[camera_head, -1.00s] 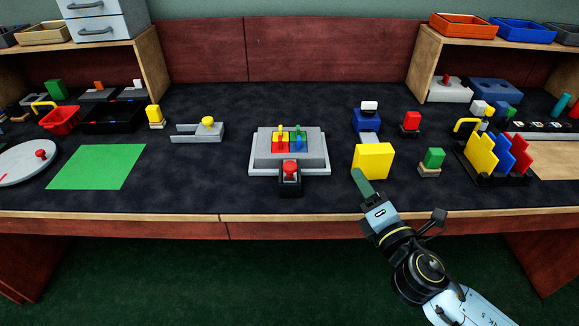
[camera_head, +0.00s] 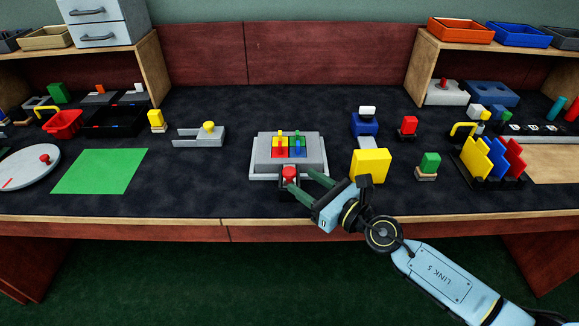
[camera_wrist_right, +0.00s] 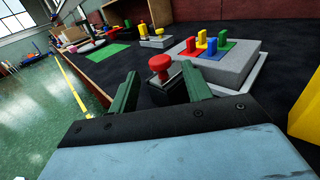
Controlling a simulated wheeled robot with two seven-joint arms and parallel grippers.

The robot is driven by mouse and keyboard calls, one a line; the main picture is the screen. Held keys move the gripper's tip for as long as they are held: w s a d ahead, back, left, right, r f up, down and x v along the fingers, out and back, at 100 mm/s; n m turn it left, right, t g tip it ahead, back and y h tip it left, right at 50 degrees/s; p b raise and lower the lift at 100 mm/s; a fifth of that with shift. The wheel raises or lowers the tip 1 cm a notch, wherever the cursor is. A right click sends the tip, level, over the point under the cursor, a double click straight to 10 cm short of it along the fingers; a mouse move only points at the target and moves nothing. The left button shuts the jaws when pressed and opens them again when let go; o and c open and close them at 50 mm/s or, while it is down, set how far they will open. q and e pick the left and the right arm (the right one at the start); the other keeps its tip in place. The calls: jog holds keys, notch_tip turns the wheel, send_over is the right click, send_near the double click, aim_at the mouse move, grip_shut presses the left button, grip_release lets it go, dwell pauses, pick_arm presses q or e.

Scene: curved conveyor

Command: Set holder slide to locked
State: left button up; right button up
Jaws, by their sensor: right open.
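A grey holder block (camera_head: 262,158) stands on a light grey base near the middle of the table, with yellow, red, green and blue pieces (camera_head: 290,145) on top. At its front edge is a black slide with a red knob (camera_head: 290,174); the knob also shows in the right wrist view (camera_wrist_right: 160,66). My right gripper (camera_head: 306,182) is open and empty, just right of the knob, its fingers pointing at it. In the wrist view the knob appears in the gap between the fingertips, apart from both. My left gripper is out of view.
A yellow block (camera_head: 370,165) stands right of the holder, close to my right gripper. A grey slide fixture with a yellow knob (camera_head: 208,129) and a green mat (camera_head: 100,171) lie to the left.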

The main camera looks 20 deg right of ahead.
aim_at(295, 175)
jog(key=x, duration=0.6)
jog(key=shift+c, duration=0.4)
grip_shut()
jog(key=shift+d, duration=0.1)
